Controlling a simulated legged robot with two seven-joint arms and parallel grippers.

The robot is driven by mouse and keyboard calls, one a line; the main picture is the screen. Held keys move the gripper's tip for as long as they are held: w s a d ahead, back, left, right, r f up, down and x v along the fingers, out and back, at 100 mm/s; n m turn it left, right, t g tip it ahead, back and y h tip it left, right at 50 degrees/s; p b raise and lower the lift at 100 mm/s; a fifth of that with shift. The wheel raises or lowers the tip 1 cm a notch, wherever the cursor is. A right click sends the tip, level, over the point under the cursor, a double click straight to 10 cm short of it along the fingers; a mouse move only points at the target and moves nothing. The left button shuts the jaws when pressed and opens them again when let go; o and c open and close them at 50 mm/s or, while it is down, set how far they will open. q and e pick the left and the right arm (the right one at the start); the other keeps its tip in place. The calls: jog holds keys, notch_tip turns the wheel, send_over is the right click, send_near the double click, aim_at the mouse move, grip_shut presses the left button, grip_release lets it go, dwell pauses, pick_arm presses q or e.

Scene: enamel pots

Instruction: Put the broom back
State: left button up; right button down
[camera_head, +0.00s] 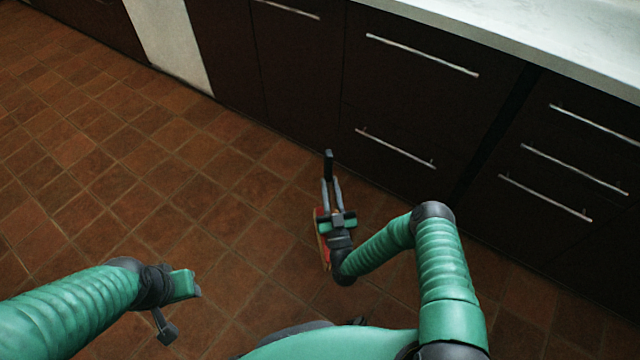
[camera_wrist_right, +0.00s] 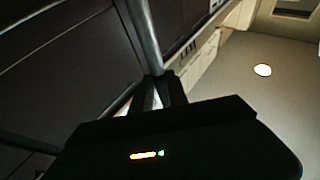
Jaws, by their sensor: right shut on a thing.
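My right gripper (camera_head: 337,216) is in front of the dark drawers and is shut on the broom. A thin upright part with a black end (camera_head: 329,165), which I take for the broom's handle, rises past it. A red and yellow piece (camera_head: 322,238) shows beside and below the gripper; I cannot tell if it touches the floor. In the right wrist view a grey pole (camera_wrist_right: 144,35) runs down to my dark fingers (camera_wrist_right: 160,92). My left gripper (camera_head: 178,303) is over the floor at the lower left, apart from the broom, with nothing visible in it. Its jaw opening is unclear.
Dark drawer fronts (camera_head: 300,75) with metal handles (camera_head: 395,148) stand close beyond the broom, under a pale countertop (camera_head: 560,40). A pale panel (camera_head: 175,45) is at the upper left. The brown tiled floor (camera_head: 130,170) is clear on the left.

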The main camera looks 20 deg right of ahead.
jog(key=w+f+b, duration=0.4)
jog(key=w+b, duration=0.1)
jog(key=w, duration=0.1)
jog(key=shift+w+a+b, duration=0.3)
jog(key=shift+a, duration=0.1)
jog(key=c, duration=1.3)
grip_release()
jog(key=p+v, duration=0.4)
jog(key=v, duration=0.8)
jog(key=shift+f, duration=0.1)
jog(key=shift+w, duration=0.1)
